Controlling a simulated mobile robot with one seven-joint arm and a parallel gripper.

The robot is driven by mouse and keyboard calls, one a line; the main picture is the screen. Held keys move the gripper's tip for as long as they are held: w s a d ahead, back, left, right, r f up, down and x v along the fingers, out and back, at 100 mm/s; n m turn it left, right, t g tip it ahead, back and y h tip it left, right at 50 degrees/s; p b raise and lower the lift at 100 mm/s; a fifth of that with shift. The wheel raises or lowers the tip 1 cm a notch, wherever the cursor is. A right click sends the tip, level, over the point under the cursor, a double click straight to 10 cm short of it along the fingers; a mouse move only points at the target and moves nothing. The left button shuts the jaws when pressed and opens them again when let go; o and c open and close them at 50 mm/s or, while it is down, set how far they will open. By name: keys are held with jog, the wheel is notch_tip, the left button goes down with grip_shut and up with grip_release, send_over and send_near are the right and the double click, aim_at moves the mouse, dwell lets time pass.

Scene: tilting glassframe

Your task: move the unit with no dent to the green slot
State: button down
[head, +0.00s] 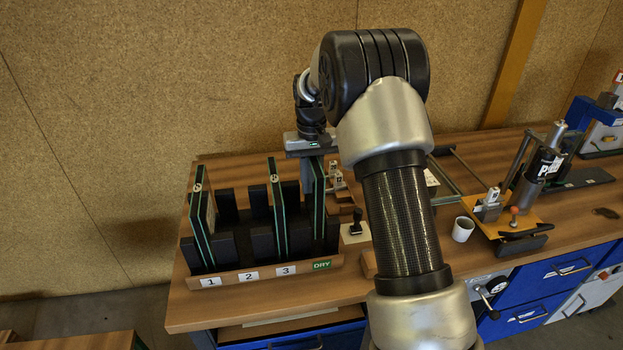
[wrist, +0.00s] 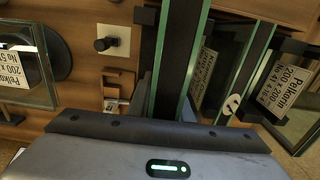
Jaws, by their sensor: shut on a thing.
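My gripper (head: 310,162) is shut on the top edge of a glass unit (head: 320,200) with green-edged panes. Another unit (head: 278,205) stands at slot 3, and one (head: 202,220) with a round sticker stands at slot 1. Slot 2 is empty.
The rack (head: 255,278) has black supports between slots. A black knob on a light plate (head: 355,230) stands right of the rack. A white cup (head: 463,229) and a yellow board with tools (head: 510,218) are further right. A wall is behind the bench.

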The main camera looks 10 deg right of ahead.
jog(key=shift+f+b, duration=1.35)
jog(key=shift+f, duration=1.3)
jog(key=shift+f, duration=0.4)
jog(key=c, duration=1.7)
grip_release()
jog(key=shift+o, duration=0.9)
jog(key=shift+s+f, duration=0.1)
